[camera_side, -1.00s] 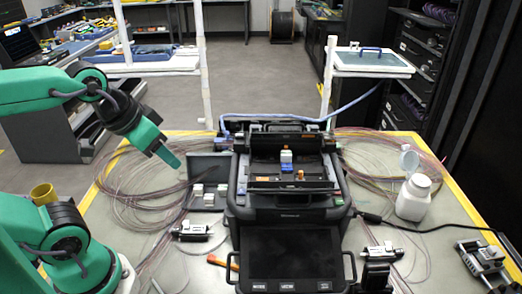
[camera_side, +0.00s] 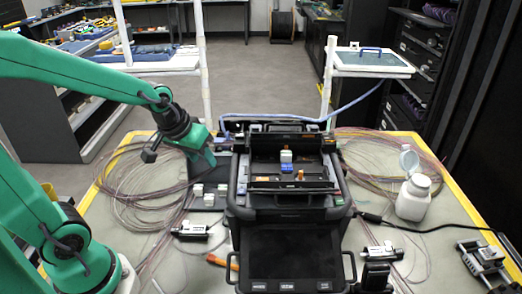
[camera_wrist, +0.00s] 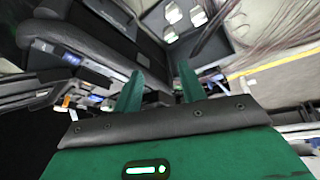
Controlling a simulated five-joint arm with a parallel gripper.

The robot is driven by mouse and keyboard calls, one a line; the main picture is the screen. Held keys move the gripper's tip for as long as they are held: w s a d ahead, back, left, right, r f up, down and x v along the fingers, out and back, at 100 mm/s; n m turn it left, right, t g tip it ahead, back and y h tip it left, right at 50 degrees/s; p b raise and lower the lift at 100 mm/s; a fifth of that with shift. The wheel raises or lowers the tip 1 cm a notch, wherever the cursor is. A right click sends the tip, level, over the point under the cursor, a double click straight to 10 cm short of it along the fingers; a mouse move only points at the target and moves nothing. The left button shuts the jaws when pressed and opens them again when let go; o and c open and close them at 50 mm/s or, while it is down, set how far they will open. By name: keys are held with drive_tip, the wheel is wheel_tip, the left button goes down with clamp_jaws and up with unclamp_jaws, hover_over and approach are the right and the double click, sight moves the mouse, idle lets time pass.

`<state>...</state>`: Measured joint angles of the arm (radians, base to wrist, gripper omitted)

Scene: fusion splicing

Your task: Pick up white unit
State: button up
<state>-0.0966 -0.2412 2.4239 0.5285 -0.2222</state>
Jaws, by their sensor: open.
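Several small white units (camera_side: 209,199) sit on a dark tray (camera_side: 226,163) left of the black splicer. They also show at the top of the wrist view (camera_wrist: 172,13), beyond the fingertips. Another white block (camera_side: 286,156) stands on a blue piece inside the splicer (camera_side: 290,213). I cannot tell which one the task means. My green gripper (camera_side: 209,158) is above the back of the tray, apart from the white units. In the wrist view my gripper (camera_wrist: 160,75) shows two fingers apart, with nothing held between them.
Thin fibre coils (camera_side: 135,190) lie on the table left of the tray. The splicer stands close to its right. A white bottle (camera_side: 413,199) with its lid open is at the right. An orange-handled tool (camera_side: 217,261) lies in front. Small metal devices (camera_side: 191,230) lie nearby.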

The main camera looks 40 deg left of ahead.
sight(222, 187)
drive_tip(key=w+a+f+n, duration=0.1)
drive_tip(key=f, duration=0.2)
drive_tip(key=w+a+f, duration=0.1)
drive_tip(key=w+f, duration=0.1)
drive_tip(key=w+a+f+n, duration=0.1)
drive_tip(key=f, duration=0.2)
drive_tip(key=shift+w+f+n+g, duration=0.25)
drive_tip(key=shift+f+n+g, duration=0.05)
drive_tip(key=shift+f, duration=0.05)
drive_tip(key=shift+f, duration=0.1)
drive_tip(key=shift+x, duration=1.2)
drive_tip(key=shift+f, duration=0.1)
drive_tip(key=shift+x, duration=2.5)
drive_tip(key=c, duration=0.8)
